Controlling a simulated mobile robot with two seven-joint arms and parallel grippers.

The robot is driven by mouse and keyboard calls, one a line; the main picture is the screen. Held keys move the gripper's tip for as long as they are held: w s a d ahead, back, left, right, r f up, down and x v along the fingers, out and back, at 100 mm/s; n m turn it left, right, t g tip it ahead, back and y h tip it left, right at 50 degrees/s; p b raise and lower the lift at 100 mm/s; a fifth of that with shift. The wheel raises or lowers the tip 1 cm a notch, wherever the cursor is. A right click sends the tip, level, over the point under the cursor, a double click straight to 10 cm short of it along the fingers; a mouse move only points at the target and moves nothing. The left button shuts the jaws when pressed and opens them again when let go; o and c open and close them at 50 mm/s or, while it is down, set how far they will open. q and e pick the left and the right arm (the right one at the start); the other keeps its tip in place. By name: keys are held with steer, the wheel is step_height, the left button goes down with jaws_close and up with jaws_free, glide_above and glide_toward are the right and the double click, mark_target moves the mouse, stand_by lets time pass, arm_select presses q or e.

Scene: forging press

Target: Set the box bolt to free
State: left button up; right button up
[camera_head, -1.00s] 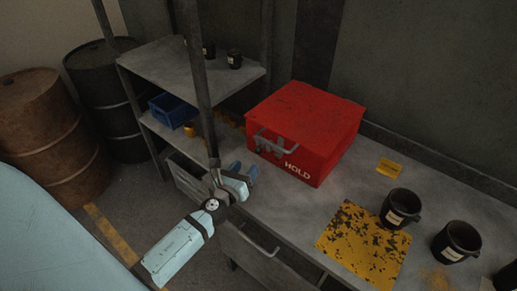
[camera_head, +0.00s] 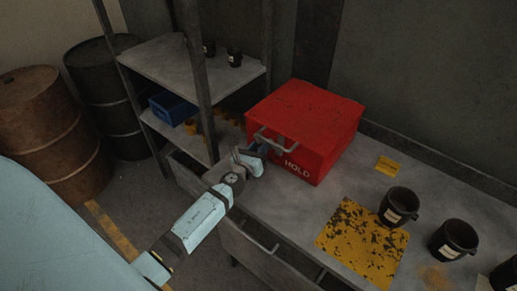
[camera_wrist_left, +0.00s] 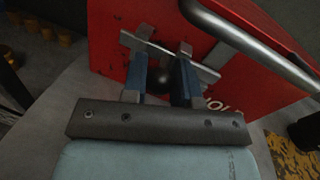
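The red box (camera_head: 310,125) stands on the grey bench with the white word HOLD on its front. A grey handle bar (camera_head: 275,140) is on its front. In the left wrist view the red box (camera_wrist_left: 110,35) shows a grey metal bolt (camera_wrist_left: 208,72) with a dark round knob (camera_wrist_left: 163,76). My left gripper (camera_head: 262,150) is at the box's front, left of the word. In the left wrist view its two blue fingers (camera_wrist_left: 163,60) are apart, one on each side of the knob. I cannot tell whether they touch it. My right gripper is not in view.
The handle bar (camera_wrist_left: 250,45) crosses close above the fingers in the left wrist view. A shelf rack (camera_head: 180,75) with a blue bin (camera_head: 173,109) stands left. Black cups (camera_head: 399,206) and a worn yellow mat (camera_head: 362,244) lie right on the bench.

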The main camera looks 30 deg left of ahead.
mark_target(254, 136)
arm_select(q)
jaws_close()
steer(key=a, duration=0.4)
steer(key=shift+w, duration=0.15)
steer(key=shift+d+r, duration=0.1)
steer(key=shift+o, duration=1.6)
jaws_free()
steer(key=o, duration=0.3)
steer(key=shift+a, duration=0.2)
steer(key=shift+d, duration=0.1)
